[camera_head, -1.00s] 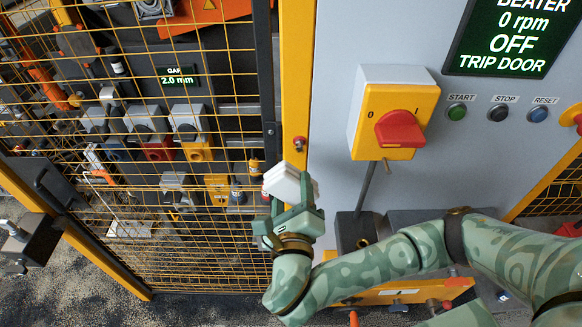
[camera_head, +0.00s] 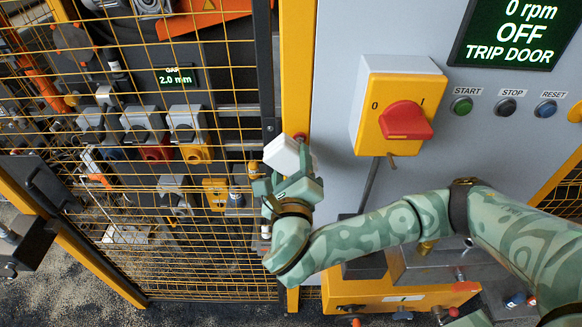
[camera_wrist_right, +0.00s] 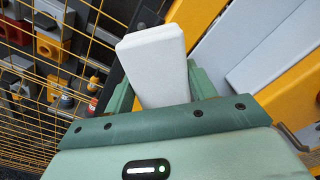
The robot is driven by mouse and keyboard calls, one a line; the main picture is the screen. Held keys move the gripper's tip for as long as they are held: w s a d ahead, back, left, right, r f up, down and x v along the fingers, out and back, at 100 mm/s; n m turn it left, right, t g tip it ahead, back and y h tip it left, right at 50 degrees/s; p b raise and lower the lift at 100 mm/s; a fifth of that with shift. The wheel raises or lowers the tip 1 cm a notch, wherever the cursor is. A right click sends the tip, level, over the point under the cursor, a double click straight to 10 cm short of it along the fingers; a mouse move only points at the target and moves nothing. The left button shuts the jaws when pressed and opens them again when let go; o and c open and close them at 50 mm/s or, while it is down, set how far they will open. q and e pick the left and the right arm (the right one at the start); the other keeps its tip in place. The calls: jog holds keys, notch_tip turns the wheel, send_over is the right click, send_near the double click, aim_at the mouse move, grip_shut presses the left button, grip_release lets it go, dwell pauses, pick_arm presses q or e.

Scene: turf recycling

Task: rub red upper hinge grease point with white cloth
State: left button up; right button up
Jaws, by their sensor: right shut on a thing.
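The white cloth (camera_head: 283,153) is a folded, block-like pad in the jaws of my right gripper (camera_head: 291,180). In the right wrist view the cloth (camera_wrist_right: 155,65) stands out past the green fingers. The red upper hinge grease point (camera_head: 300,136) is a small red knob on the yellow post (camera_head: 296,70). The cloth's upper end overlaps its lower edge in the head view, so the knob is partly hidden. I cannot tell whether they touch. The knob cannot be made out in the right wrist view. My left gripper is out of view.
A yellow mesh door (camera_head: 235,110) stands left of the post, with machine parts behind it. The grey panel to the right carries a red rotary switch (camera_head: 405,120), several buttons and a dark display (camera_head: 510,35) reading OFF. A rod hangs below the switch.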

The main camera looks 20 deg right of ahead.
jog(key=shift+w, duration=0.15)
dwell(0.3)
jog(key=shift+x, duration=0.8)
jog(key=shift+d, duration=0.1)
jog(key=d+p, duration=0.1)
jog(key=s+d+p, duration=0.1)
jog(key=d, duration=0.1)
jog(key=shift+r+p, duration=0.15)
jog(key=shift+p, duration=0.15)
jog(key=shift+s+d, duration=0.25)
jog(key=shift+d, duration=0.15)
jog(key=shift+w+p, duration=0.2)
jog(key=shift+p, duration=0.4)
jog(key=shift+w+a, duration=0.25)
jog(key=shift+a, duration=0.7)
jog(key=shift+w+a, duration=0.3)
jog(key=shift+a, duration=0.65)
jog(key=shift+p, duration=0.3)
